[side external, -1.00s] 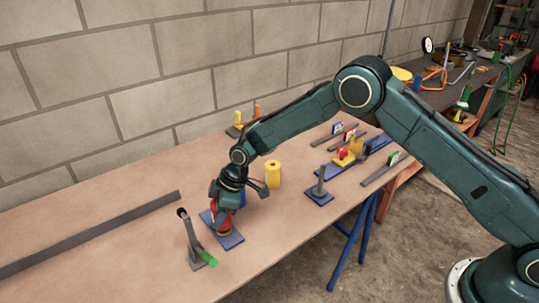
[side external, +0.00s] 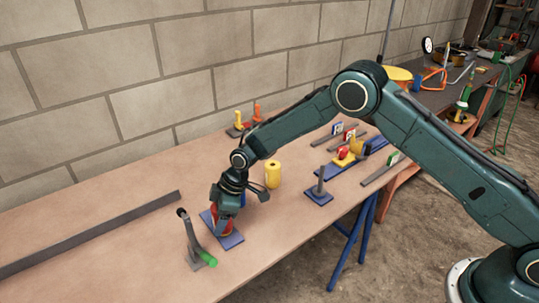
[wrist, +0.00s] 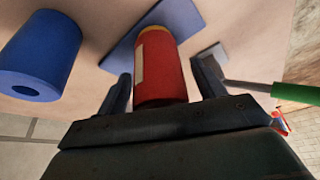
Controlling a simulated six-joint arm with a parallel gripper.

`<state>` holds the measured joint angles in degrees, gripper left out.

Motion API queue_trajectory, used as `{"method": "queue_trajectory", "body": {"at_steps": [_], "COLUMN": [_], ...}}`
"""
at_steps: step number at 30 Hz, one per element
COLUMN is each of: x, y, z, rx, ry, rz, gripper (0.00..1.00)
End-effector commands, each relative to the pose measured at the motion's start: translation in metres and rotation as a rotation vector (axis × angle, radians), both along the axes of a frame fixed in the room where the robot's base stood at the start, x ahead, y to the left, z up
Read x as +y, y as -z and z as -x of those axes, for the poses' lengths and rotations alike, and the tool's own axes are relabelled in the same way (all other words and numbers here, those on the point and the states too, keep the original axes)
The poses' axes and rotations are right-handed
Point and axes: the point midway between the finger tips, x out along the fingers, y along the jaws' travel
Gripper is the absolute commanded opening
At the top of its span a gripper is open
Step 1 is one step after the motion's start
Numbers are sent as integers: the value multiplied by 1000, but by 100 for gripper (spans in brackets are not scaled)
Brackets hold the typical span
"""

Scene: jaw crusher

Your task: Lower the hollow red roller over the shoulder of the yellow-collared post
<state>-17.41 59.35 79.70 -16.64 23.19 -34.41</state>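The red roller (wrist: 160,75) stands upright between my gripper's fingers, with a pale label on its side. A yellow collar (wrist: 155,30) shows at its far end, by the blue base plate (wrist: 190,22). The post inside is hidden. My gripper (wrist: 163,75) straddles the roller with its fingers apart; a narrow gap shows on each side. In the side view, my gripper (side external: 225,215) is low over the blue plate (side external: 234,241), and a finger covers part of the red roller (side external: 228,222). I cannot tell exactly how far down the roller sits.
A hollow blue roller (wrist: 48,48) stands close by. A yellow roller (side external: 272,174) is behind my gripper, and a grey lever with a green handle (side external: 207,259) is in front. A bare post on a blue base (side external: 319,193) stands right. The table's left is mostly clear.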

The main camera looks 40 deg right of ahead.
Motion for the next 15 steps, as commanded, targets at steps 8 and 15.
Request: {"method": "queue_trajectory", "body": {"at_steps": [8, 15], "x": [-1, -6], "y": [1, -14], "z": [1, 3], "rx": [3, 1], "ry": [1, 1], "rz": [3, 2], "gripper": [69, 69]}}
